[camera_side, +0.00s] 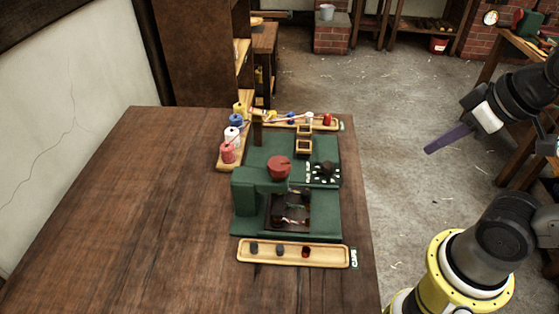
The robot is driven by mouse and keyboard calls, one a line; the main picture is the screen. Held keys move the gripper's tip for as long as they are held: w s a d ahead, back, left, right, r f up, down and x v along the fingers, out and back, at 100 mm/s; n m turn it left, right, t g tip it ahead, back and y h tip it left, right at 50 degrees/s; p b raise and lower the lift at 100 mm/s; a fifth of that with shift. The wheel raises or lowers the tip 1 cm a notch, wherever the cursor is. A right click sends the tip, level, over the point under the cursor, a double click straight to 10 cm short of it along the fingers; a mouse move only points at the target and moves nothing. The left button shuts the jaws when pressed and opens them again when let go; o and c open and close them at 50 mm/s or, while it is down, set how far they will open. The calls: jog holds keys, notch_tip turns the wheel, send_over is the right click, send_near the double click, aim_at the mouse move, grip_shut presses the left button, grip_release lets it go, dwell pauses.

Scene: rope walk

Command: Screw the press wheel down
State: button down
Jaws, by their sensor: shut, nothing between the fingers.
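A green press (258,186) stands on a green board in the middle of the wooden table. A red round knob, which looks like the press wheel (279,166), sits on top of its upper part. A dark recessed bed (289,212) with small pieces in it lies in front of and below the wheel. My gripper (432,149) is at the right, off the table's edge, with its purple fingers shut and empty. It is well apart from the wheel.
A wooden tray (342,256) with several small caps lies at the front. Coloured spools (232,134) stand on a rack at the back left. A black dial (324,168) with white marks is right of the wheel. The table's left side (130,215) is clear.

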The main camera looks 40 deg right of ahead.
jog(key=c, duration=1.5)
grip_release()
jog(key=shift+c, duration=0.2)
jog(key=o, duration=0.5)
jog(key=shift+s+n, duration=0.1)
jog(key=shift+n, duration=0.3)
jog(key=shift+o, duration=1.1)
jog(key=shift+s+n, duration=0.1)
jog(key=shift+n, duration=0.3)
jog(key=o, duration=0.7)
jog(key=w+r+n, duration=0.1)
jog(key=r+n, duration=0.1)
jog(key=w+r+n, duration=0.1)
jog(key=r, duration=0.1)
jog(key=w+r+n, duration=0.2)
jog(key=shift+a+r+n+g, duration=0.25)
jog(key=shift+a+n+g, duration=0.05)
jog(key=shift+a+g, duration=0.1)
jog(key=w+a+r+n, duration=0.2)
jog(key=w+r+n, duration=0.1)
jog(key=w, duration=0.1)
jog(key=n+g, duration=0.5)
jog(key=n, duration=0.3)
send_over(279, 163)
notch_tip(279, 163, down, 7)
notch_tip(279, 163, down, 13)
jog(key=shift+f, duration=0.1)
